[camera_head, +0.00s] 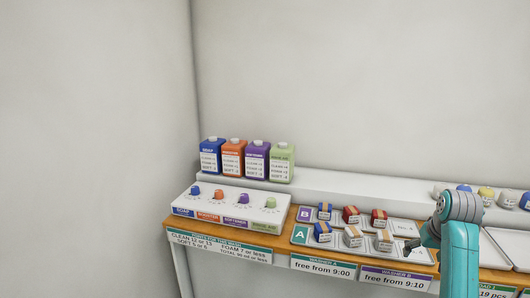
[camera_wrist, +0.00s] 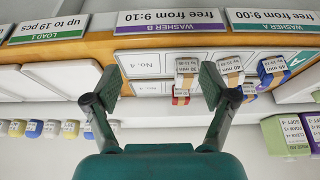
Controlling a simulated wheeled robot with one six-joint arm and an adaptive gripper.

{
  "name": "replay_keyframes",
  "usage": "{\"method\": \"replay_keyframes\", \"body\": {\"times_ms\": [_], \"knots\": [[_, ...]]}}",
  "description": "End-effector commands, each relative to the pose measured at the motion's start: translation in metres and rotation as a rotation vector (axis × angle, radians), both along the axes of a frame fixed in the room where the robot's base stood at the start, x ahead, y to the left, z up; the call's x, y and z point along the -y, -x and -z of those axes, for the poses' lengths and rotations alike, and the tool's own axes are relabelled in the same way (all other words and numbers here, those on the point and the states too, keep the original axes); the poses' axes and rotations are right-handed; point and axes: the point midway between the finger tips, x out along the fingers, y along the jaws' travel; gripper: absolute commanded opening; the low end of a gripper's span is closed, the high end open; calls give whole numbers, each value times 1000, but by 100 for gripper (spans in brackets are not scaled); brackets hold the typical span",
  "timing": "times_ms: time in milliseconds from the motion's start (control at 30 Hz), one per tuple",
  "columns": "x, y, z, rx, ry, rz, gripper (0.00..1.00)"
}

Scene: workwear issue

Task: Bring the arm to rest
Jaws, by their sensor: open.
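My arm (camera_head: 460,240), teal with a grey joint, stands at the right in the head view. My gripper (camera_wrist: 157,85) shows in the wrist view with its two dark fingers wide apart and nothing between them. In the head view only a small dark part of it shows left of the arm, over the right end of the trays. The wrist picture is upside down, with the table edge and its signs at the top. Wrapped bundles in blue, red and tan, such as a blue one (camera_head: 322,232), lie on trays marked A (camera_head: 300,235) and B (camera_head: 305,214).
Blue, orange, purple and green bottles (camera_head: 282,163) stand on the back ledge. A white box (camera_head: 230,211) with coloured knobs sits at the left. Washer signs (camera_head: 322,268) hang on the table's front edge. Several small rolled items (camera_head: 486,194) line the ledge at right. The wall above is bare.

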Motion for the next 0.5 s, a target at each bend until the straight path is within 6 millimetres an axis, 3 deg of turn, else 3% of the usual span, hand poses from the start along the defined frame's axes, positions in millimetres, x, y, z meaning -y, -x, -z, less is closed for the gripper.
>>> {"method": "replay_keyframes", "body": {"times_ms": [500], "knots": [[-23, 9, 67, 52, 15, -15, 84]]}}
